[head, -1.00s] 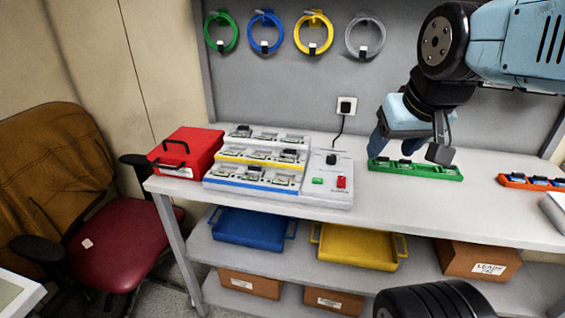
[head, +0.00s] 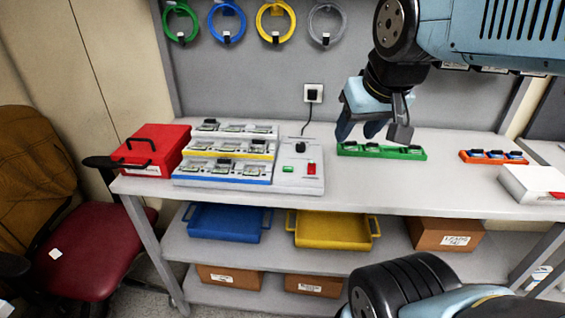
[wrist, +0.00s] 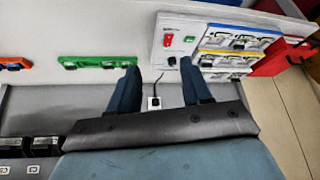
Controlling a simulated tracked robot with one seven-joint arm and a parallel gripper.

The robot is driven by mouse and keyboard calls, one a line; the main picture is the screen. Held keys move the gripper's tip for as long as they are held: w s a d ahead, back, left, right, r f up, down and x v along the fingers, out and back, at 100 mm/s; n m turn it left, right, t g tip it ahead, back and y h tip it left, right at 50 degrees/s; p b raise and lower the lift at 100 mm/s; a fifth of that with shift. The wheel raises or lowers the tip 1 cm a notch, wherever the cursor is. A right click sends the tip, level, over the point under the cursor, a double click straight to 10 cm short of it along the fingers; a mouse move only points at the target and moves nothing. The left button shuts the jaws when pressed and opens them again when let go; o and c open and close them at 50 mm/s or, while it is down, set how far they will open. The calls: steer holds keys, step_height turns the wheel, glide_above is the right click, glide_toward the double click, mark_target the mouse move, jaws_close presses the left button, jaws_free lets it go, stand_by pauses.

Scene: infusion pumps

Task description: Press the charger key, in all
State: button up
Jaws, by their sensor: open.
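The charger (head: 228,155) is a white stepped unit holding several small devices, with yellow and blue stripes. Its flat control panel (head: 303,178) at the right carries a green key (head: 289,190), a red switch (head: 311,168) and a black knob (head: 300,147). My gripper (head: 360,132) is open and empty, above the bench to the right of the panel, near the green tray. In the wrist view, the panel appears beyond my fingers (wrist: 158,70), with the green key (wrist: 190,39) and red switch (wrist: 168,40) both uncovered.
A green tray (head: 352,152) and an orange tray (head: 480,157) hold small devices on the bench. A red case (head: 150,165) stands left of the charger. A cord runs up to a wall socket (head: 313,93). Blue and yellow trays sit on the shelf below.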

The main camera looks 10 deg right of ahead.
jaws_close()
stand_by(1.4)
